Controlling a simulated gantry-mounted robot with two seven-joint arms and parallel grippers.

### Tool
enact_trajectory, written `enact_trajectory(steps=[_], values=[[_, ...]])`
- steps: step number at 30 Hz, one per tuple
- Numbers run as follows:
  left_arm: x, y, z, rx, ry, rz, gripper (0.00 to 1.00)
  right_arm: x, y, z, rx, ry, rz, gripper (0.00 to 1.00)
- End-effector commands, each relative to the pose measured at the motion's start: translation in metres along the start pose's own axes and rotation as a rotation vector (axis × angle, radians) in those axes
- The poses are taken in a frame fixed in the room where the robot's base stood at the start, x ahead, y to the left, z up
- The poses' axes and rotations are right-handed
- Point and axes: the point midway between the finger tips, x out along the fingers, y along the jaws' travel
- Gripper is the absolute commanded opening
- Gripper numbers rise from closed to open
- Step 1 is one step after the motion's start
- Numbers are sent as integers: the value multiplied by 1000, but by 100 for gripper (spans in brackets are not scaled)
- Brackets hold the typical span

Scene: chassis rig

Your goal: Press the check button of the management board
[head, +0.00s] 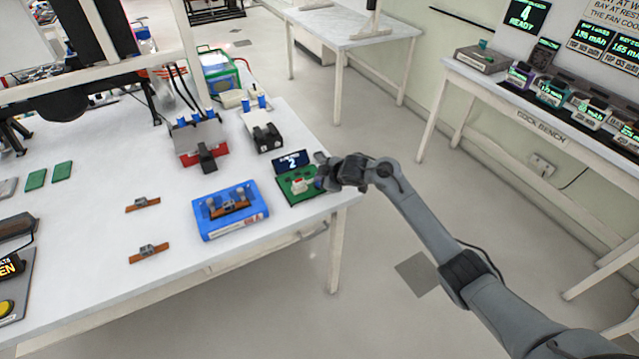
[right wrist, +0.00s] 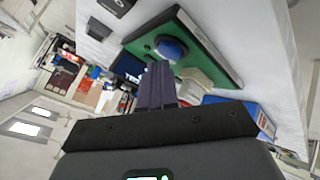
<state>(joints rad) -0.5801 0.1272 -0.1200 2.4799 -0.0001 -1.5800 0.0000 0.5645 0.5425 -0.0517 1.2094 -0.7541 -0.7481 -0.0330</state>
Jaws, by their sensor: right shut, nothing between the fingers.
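The management board (head: 300,196) is a green board near the right corner of the white table, with a small dark display (head: 291,162) reading 2 behind it. A pale block sits on the board. In the right wrist view the board (right wrist: 206,58) carries a round blue button (right wrist: 172,48). My right gripper (head: 321,178) is at the board's right side, shut and empty. In the right wrist view its fingertips (right wrist: 157,68) are just beside the blue button; I cannot tell whether they touch it. My left gripper is not in view.
A blue box (head: 230,225) with a brown part on top stands left of the board. A grey-white device (head: 262,132) and a red-and-grey box (head: 198,140) stand behind. Two brown parts lie further left. The table's right edge (head: 345,200) is close to the gripper.

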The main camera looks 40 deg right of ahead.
Motion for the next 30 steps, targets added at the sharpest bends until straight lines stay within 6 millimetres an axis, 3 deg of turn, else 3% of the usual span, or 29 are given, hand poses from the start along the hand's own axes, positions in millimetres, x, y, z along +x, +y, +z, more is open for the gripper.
enact_trajectory(steps=[30], values=[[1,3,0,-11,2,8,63,6,-4,5,1,-2,0,0]])
